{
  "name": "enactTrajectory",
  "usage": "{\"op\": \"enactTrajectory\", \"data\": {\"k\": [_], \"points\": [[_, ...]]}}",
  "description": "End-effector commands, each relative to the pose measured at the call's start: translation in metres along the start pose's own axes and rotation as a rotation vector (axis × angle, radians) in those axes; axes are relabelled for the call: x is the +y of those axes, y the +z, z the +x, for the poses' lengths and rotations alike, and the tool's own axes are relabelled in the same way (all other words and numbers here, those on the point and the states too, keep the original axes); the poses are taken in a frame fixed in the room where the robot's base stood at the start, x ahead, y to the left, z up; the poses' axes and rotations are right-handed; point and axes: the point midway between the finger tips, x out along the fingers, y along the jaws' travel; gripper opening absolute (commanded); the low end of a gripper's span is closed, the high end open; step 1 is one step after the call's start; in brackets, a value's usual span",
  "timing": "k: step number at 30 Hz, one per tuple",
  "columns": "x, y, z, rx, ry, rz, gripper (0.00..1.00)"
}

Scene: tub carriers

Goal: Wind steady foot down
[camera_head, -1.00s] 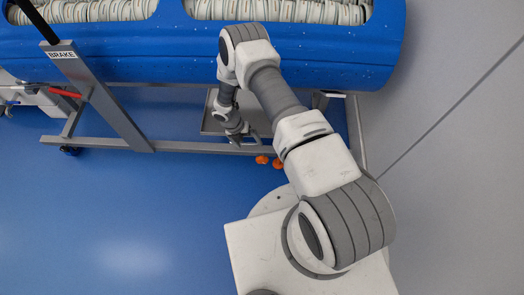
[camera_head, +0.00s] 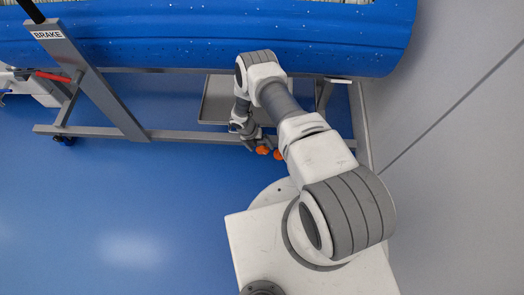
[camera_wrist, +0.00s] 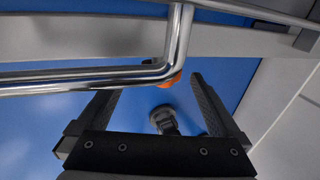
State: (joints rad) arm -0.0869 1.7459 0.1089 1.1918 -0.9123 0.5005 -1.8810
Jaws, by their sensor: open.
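Two orange knobs show under the blue tub carrier's frame in the head view, a left knob (camera_head: 263,150) and a right knob (camera_head: 278,155). My gripper (camera_head: 254,143) is close beside the left one. In the wrist view my gripper (camera_wrist: 153,88) is open, its two dark fingers apart. A bent chrome bar (camera_wrist: 120,76) crosses in front of the fingertips, and part of an orange piece (camera_wrist: 171,80) shows behind its bend. A dark round foot-like part (camera_wrist: 163,120) shows between the fingers near the blue floor. Whether it is the steady foot I cannot tell. Nothing is held.
The blue tub (camera_head: 220,40) overhangs the grey steel frame (camera_head: 100,80) with its BRAKE label (camera_head: 47,34). A grey tray (camera_head: 213,98) lies behind the lower rail. A pale wall (camera_head: 450,150) closes the right side. Blue floor (camera_head: 130,220) is clear at left.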

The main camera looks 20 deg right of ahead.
Motion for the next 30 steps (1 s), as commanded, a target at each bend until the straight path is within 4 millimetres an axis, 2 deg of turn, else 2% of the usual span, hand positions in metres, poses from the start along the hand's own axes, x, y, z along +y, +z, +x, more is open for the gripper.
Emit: {"op": "enactTrajectory", "data": {"k": [1, 6, 17, 30], "points": [[0.001, -0.001, 0.011, 0.001, 0.0, 0.0, 1.0], [0.001, 0.0, 0.026, 0.0, 0.0, -0.001, 1.0], [0.0, 0.0, 0.029, 0.0, 0.0, -0.001, 1.0], [0.0, 0.0, 0.029, 0.0, 0.0, -0.001, 0.21]]}}
